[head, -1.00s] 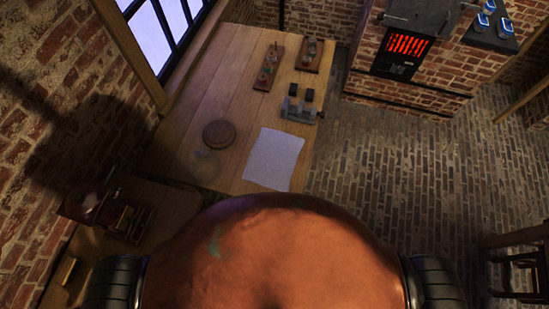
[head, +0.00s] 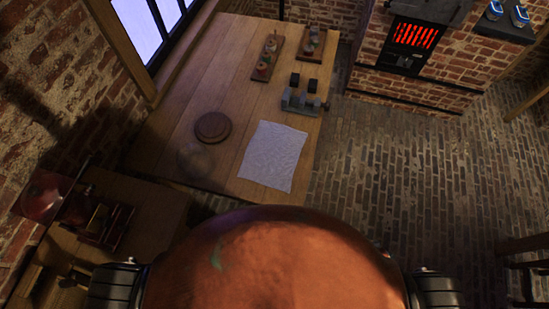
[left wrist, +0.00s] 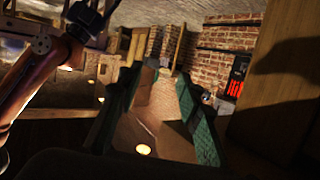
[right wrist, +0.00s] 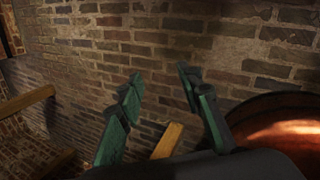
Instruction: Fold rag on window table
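A white rag (head: 272,156) lies flat and spread out near the front right edge of the wooden window table (head: 222,85) in the head view. No gripper touches it. My left gripper (left wrist: 163,85) shows in the left wrist view with its green fingers apart and nothing between them. My right gripper (right wrist: 157,85) shows in the right wrist view, also with its fingers apart and empty, with brick paving beyond. Neither gripper shows in the head view.
A round wooden disc (head: 213,127) and a clear glass item (head: 195,160) are left of the rag. A dark metal device (head: 302,97) and small racks (head: 268,57) stand behind. A side table (head: 150,205) with apparatus is at left. A furnace (head: 412,45) glows beyond open floor.

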